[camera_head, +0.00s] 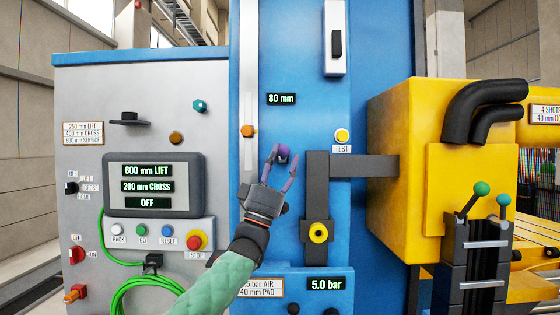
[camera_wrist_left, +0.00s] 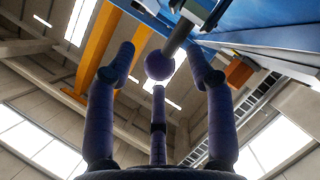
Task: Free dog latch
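A small purple ball knob (camera_head: 284,152) sticks out of the blue panel at mid-height. The left wrist view shows it as a ball (camera_wrist_left: 159,65) on the end of a grey rod. My left gripper (camera_head: 282,159) is in front of the blue panel with its fingers open and pointing up. The ball lies between its fingertips (camera_wrist_left: 159,52), with visible gaps on both sides, so the fingers are not closed on it. No part is labelled as the dog latch, and I cannot tell for sure that this knob is it. My right gripper is not in view.
The yellow housing (camera_head: 410,130) and green-knobbed levers (camera_head: 481,188) are at right; the grey control panel (camera_head: 150,90) is at left.

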